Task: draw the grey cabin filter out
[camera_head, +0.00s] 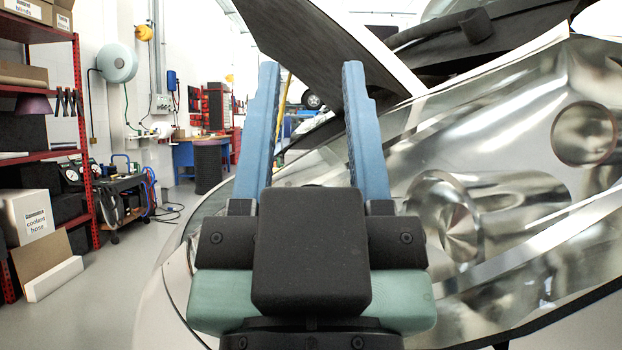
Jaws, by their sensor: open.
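My gripper (311,72) is in the middle of the view, its two blue fingers pointing up and away from the camera. The fingers stand wide apart with nothing between them. To the right is the front of a vehicle, with a large shiny headlamp (520,165) close beside my gripper. Above the headlamp there is a dark opening with black parts (455,32). I see no grey cabin filter that I can make out; it may be hidden or outside the view.
A red shelf rack (84,140) with boxes stands at the left. A black cart (122,195) and a blue workbench (184,155) are farther back. A dark panel (320,60) slants across behind the fingers.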

